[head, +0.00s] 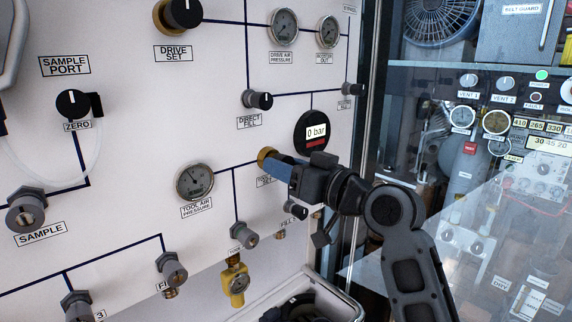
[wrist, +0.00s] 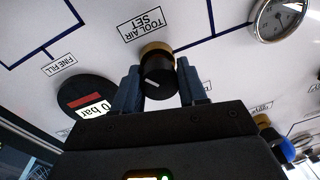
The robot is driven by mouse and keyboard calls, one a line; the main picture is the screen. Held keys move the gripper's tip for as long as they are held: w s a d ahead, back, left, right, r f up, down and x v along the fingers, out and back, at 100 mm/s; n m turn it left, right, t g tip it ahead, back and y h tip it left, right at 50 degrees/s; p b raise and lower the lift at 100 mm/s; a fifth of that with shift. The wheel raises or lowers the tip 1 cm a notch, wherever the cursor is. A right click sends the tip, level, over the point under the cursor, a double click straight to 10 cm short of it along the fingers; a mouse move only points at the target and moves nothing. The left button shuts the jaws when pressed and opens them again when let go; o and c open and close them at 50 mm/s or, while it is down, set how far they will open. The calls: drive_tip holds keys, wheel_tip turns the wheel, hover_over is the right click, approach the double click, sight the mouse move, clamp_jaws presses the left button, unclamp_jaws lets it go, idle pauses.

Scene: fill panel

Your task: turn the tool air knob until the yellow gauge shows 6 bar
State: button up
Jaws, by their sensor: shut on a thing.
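The tool air knob (wrist: 158,78) is black with a pale pointer line and a brass collar, under the TOOL AIR SET label. My gripper (wrist: 157,88) is shut on it, with one blue finger on each side. In the head view my gripper (head: 284,168) hides most of the knob, and the brass collar (head: 265,157) shows.
A black round display (head: 316,133) above my gripper reads 0 bar. The DIRECT FILL knob (head: 258,100) and a lower black knob (head: 296,210) are near my gripper. An open case (head: 300,305) stands below. A glazed partition edge (head: 370,90) runs at the right.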

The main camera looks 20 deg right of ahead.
drive_tip(key=shift+f, duration=0.15)
drive_tip(key=o, duration=1)
drive_tip(key=shift+b+v, duration=0.9)
drive_tip(key=shift+v, duration=3)
